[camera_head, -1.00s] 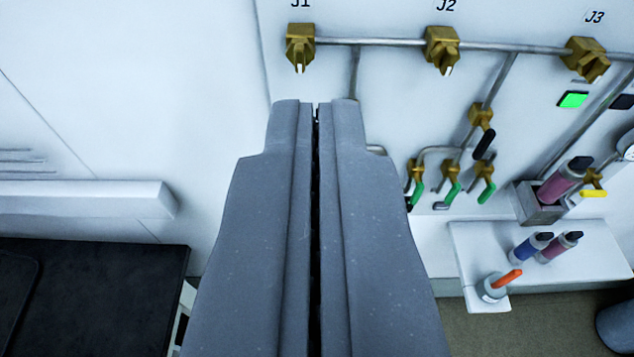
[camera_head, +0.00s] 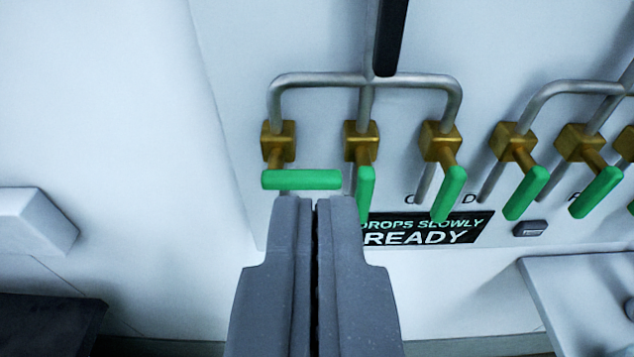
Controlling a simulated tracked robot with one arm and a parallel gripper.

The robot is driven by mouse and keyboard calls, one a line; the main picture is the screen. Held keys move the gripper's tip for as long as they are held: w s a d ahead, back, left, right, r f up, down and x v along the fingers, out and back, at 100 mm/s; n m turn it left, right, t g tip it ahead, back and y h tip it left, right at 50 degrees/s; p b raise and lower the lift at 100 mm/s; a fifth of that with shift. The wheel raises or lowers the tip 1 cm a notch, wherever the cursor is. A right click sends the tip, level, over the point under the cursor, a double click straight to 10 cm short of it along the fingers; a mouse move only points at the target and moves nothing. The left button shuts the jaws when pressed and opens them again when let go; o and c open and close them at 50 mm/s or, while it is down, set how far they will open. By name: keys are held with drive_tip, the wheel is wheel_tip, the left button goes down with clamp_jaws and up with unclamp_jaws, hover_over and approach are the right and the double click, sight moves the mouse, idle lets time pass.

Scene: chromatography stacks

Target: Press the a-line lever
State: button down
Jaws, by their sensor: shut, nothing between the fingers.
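Several green-handled levers on brass valves line the white wall panel. The leftmost lever (camera_head: 300,180) lies horizontal across the picture. The second lever (camera_head: 365,192) and third lever (camera_head: 448,195) point downward. My gripper (camera_head: 314,200) is shut and empty, with its tips just below the leftmost lever in the picture; I cannot tell whether they touch it. No A label shows; my gripper covers the panel under the left levers.
Grey pipes (camera_head: 365,80) branch to the valves. A black handle (camera_head: 390,35) hangs above. A dark sign (camera_head: 470,230) reads "drops slowly ready", partly hidden. More green levers (camera_head: 525,193) and a white shelf (camera_head: 585,270) are at right.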

hover_over(317, 181)
drive_tip(key=s, duration=0.1)
wheel_tip(317, 181, down, 3)
drive_tip(key=shift+s+f+b, duration=0.15)
drive_tip(key=shift+f+b, duration=0.2)
drive_tip(key=shift+f, duration=0.5)
drive_tip(key=shift+s+f+b, duration=0.15)
drive_tip(key=shift+f+b, duration=0.2)
drive_tip(key=shift+f, duration=0.5)
drive_tip(key=shift+a, duration=0.45)
drive_tip(key=shift+d, duration=0.45)
drive_tip(key=shift+f+m, duration=0.1)
drive_tip(key=shift+m, duration=0.2)
